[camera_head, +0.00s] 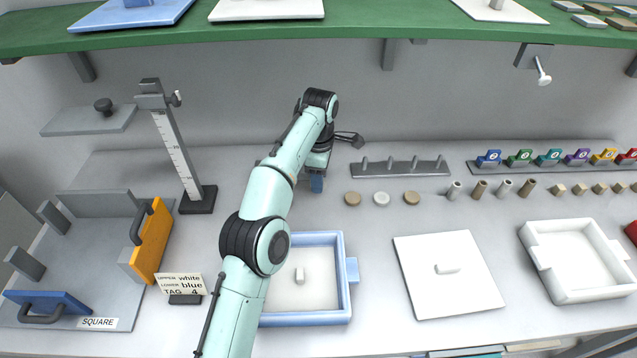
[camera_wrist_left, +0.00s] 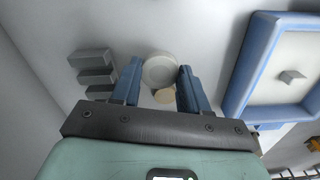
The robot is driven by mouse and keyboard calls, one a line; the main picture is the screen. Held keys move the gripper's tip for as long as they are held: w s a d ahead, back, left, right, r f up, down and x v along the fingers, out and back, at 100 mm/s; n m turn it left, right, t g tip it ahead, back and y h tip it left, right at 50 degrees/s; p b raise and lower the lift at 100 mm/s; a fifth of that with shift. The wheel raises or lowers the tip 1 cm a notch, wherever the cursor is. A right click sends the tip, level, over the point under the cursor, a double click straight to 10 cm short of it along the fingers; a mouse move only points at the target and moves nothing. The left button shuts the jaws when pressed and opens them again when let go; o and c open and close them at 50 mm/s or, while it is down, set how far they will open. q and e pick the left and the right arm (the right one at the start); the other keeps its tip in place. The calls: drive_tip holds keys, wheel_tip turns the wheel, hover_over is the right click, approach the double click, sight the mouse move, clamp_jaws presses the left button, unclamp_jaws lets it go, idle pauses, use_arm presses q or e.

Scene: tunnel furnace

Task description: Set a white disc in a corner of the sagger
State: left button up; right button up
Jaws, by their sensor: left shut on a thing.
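My left gripper (camera_head: 317,184) reaches to the back of the bench, left of the row of small discs. In the left wrist view its blue fingers (camera_wrist_left: 158,78) are shut on a white disc (camera_wrist_left: 159,70); a tan disc (camera_wrist_left: 164,96) shows partly behind it. In the head view the held disc is hidden. Another white disc (camera_head: 381,199) lies on the bench between two tan discs (camera_head: 352,199). A blue-walled sagger (camera_head: 341,262) with a small white block (camera_head: 299,275) inside stands front centre, partly covered by my arm. A white sagger (camera_head: 562,294) stands at the right.
A white lid plate (camera_head: 447,290) lies between the saggers. A pegged rack (camera_head: 400,170) stands behind the discs, with small cylinders (camera_head: 480,189) to their right. A green shelf (camera_head: 350,30) overhangs.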

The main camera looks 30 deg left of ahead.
use_arm(q)
wheel_tip(320, 180, up, 3)
drive_tip(key=shift+r+p, duration=0.1)
drive_tip(key=shift+p, duration=0.55)
drive_tip(key=shift+s+a+r, duration=0.1)
drive_tip(key=shift+r, duration=0.2)
drive_tip(key=shift+s+a+r, duration=0.15)
drive_tip(key=shift+s+r, duration=0.05)
drive_tip(key=shift+s, duration=0.1)
drive_tip(key=s+d+f+m+b, duration=0.1)
drive_tip(key=s+m, duration=0.2)
drive_tip(key=s, duration=0.3)
drive_tip(key=s+f+m+b, duration=0.1)
drive_tip(key=s+f+m, duration=0.1)
drive_tip(key=s, duration=0.5)
drive_tip(key=s+d+f+m+b, duration=0.1)
drive_tip(key=s+m, duration=0.3)
drive_tip(key=s, duration=0.3)
drive_tip(key=shift+s+d+f, duration=0.1)
drive_tip(key=shift+d+f, duration=0.05)
drive_tip(key=shift+d, duration=0.2)
drive_tip(key=shift+f+b, duration=0.85)
drive_tip(key=shift+b, duration=0.05)
use_arm(e)
drive_tip(key=shift+w+f, duration=0.2)
drive_tip(key=shift+f, duration=0.9)
drive_tip(key=shift+r, duration=0.15)
